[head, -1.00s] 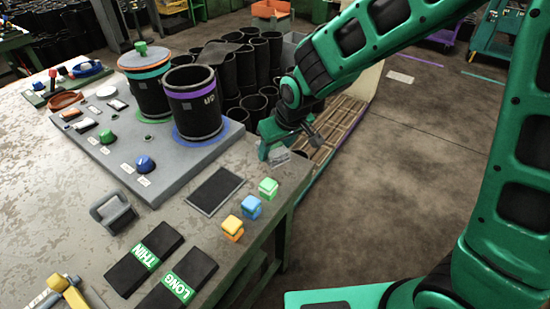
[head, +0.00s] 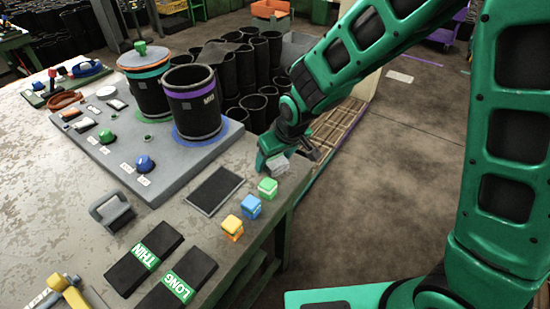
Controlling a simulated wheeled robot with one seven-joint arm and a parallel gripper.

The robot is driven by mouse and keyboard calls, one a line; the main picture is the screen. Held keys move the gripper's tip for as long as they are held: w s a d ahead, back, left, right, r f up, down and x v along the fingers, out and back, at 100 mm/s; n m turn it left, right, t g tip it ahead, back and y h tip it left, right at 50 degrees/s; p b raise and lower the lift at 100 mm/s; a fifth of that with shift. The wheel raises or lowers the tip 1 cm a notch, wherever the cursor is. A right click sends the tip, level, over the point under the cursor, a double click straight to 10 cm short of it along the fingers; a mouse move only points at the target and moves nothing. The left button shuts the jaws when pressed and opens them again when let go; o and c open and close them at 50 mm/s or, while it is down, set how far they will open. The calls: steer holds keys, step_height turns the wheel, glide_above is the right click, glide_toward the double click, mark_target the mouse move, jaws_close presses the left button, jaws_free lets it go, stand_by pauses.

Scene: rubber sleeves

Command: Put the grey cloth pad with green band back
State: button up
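My gripper (head: 287,160) is low over the right edge of the workbench. A small light grey piece (head: 278,164) shows right at its fingers, between a green part and a dark part of the gripper. It may be the grey cloth pad, but I see no green band on it. I cannot tell whether the fingers grip it or only stand around it. An empty dark rectangular mat with a grey rim (head: 214,191) lies left of the gripper. No other grey pad with a green band is clear in view.
Green (head: 267,188), blue (head: 251,206) and yellow (head: 232,227) blocks stand near the bench edge. Black pads marked THIN (head: 144,258) and LONG (head: 177,284) lie in front. A grey board (head: 185,165) carries two black sleeves. More sleeves (head: 250,75) stand behind.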

steer(key=shift+r, duration=0.1)
steer(key=v, duration=1.2)
steer(key=s+d+r+m+g+h, duration=0.1)
steer(key=s+d+m, duration=0.25)
steer(key=d, duration=0.85)
steer(key=s+d+r+m+h, duration=0.1)
steer(key=s+d+m+h, duration=0.2)
steer(key=d, duration=1)
steer(key=s+d+m+g+y, duration=0.1)
steer(key=s+d+m, duration=0.2)
steer(key=s+d, duration=0.2)
steer(key=s+d+m+g+y, duration=0.1)
steer(key=s+d+m, duration=0.2)
steer(key=s, duration=0.9)
steer(key=shift+s+d+r+g, duration=0.25)
steer(key=shift+d+g, duration=0.15)
steer(key=shift+d, duration=0.6)
steer(key=shift+w, duration=0.1)
